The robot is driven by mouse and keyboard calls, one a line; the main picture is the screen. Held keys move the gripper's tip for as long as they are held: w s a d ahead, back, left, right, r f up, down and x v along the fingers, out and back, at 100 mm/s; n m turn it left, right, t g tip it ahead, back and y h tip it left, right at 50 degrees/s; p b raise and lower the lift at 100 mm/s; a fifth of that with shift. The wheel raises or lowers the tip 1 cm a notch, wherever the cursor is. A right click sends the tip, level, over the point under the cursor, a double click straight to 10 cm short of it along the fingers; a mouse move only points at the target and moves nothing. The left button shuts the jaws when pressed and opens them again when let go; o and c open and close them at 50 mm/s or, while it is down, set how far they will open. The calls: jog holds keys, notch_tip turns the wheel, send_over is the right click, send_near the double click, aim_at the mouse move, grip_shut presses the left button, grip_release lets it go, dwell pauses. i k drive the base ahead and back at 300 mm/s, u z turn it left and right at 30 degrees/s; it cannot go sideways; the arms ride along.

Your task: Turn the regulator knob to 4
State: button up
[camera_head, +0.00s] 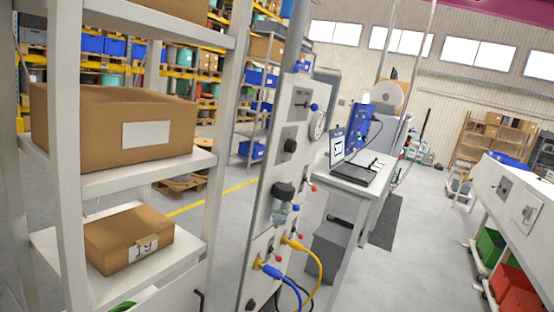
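A grey-white upright panel (273,160) stands left of the middle, seen at a steep angle. A large black knob (284,190) sticks out of it, with a clear bowl-like part (280,214) below. A smaller black knob (290,146) sits higher up. A round gauge (318,126) is near the panel's upper right edge; its reading is too small to tell. I cannot read any numbers around the knobs, nor tell for certain which knob is the regulator. My gripper is not in view, and nothing is seen touching the panel's knobs.
A white shelf rack (115,175) with cardboard boxes stands close on the left. Yellow (318,262) and blue (285,273) cables hang from the panel's lower part. A workbench (362,172) with a laptop (352,165) stands behind it. The grey floor (420,250) at right is clear.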

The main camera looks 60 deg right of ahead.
aim_at(290, 145)
jog(key=z, duration=1.65)
